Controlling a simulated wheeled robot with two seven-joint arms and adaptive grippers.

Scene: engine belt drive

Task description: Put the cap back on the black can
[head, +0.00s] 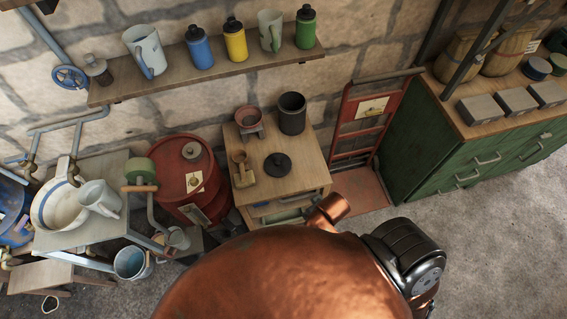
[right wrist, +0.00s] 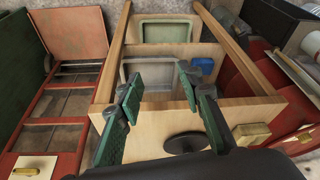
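The black can (head: 292,114) stands upright at the back right of a small wooden cabinet top (head: 305,180); its mouth looks dark and uncovered. A flat round black cap (head: 278,164) with a small knob lies on the same top, in front of the can and apart from it. In the right wrist view, a dark disc that looks like the cap (right wrist: 186,143) lies below the fingers. My right gripper (right wrist: 160,88) is open with nothing between its green-padded fingers; it is hidden in the head view. My left gripper is not in view.
A reddish bowl on a stand (head: 248,119) and a small brass-coloured item (head: 241,168) share the cabinet top. A red drum (head: 186,175) stands left, a red hand truck (head: 362,120) right. A large copper dome (head: 280,280) blocks the lower middle of the head view.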

